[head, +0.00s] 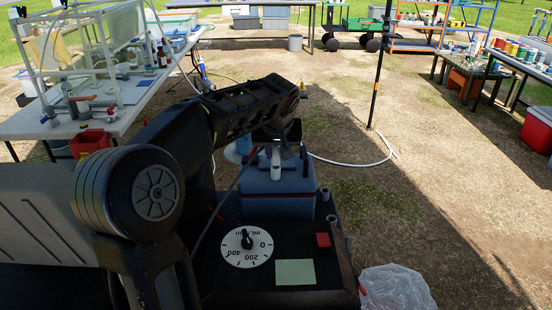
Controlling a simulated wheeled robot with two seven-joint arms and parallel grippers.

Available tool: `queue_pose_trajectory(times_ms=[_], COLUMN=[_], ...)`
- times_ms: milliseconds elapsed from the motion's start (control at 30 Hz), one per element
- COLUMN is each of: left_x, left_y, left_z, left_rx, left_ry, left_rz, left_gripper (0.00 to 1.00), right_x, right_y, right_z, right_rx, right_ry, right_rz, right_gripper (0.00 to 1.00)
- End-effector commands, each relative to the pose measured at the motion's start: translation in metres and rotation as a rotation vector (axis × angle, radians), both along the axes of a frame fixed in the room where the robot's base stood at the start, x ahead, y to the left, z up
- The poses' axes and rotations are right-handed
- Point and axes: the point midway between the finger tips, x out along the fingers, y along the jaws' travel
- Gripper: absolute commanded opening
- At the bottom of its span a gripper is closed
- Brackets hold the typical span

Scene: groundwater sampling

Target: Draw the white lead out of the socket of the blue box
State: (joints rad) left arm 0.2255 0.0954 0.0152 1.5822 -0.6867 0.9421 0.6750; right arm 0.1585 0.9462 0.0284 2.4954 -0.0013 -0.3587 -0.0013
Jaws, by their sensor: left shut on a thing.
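The blue box (265,203) stands upright just behind a black panel, near the bottom middle of the head view. A short white piece, which looks like the plug end of the white lead (276,165), stands up at its top. My left gripper (277,150) points down over the box and is shut on this white piece. The arm and gripper hide much of the hold and the socket, so I cannot tell whether the plug is still seated. My right gripper is not in view.
The black panel (220,287) carries a white dial (247,246), a red button (323,240) and a pale green note (295,272). A thin grey cable runs beside the box. A clear plastic bag (396,288) lies at right. A white hose (350,164) crosses open ground.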

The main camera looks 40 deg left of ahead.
Motion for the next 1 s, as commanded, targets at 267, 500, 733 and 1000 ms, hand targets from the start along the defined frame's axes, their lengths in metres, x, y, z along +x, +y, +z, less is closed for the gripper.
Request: queue_pose_trajectory(times_ms=[267,500,733,1000], left_x=[0.0,0.0,0.0,0.0], left_y=[0.0,0.0,0.0,0.0], left_z=[0.015,0.025,0.035,0.047], left_rx=[0.0,0.0,-0.001,0.0], left_ry=[0.0,0.0,-0.001,-0.001], left_rz=[0.0,0.0,-0.001,-0.001], left_gripper=[0.0,0.0,0.0,0.0], right_x=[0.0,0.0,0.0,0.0], right_y=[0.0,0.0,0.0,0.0], right_z=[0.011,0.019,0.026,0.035], right_rx=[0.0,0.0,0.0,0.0], right_ry=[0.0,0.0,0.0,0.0], right_rz=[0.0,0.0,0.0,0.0], right_gripper=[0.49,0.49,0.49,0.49])
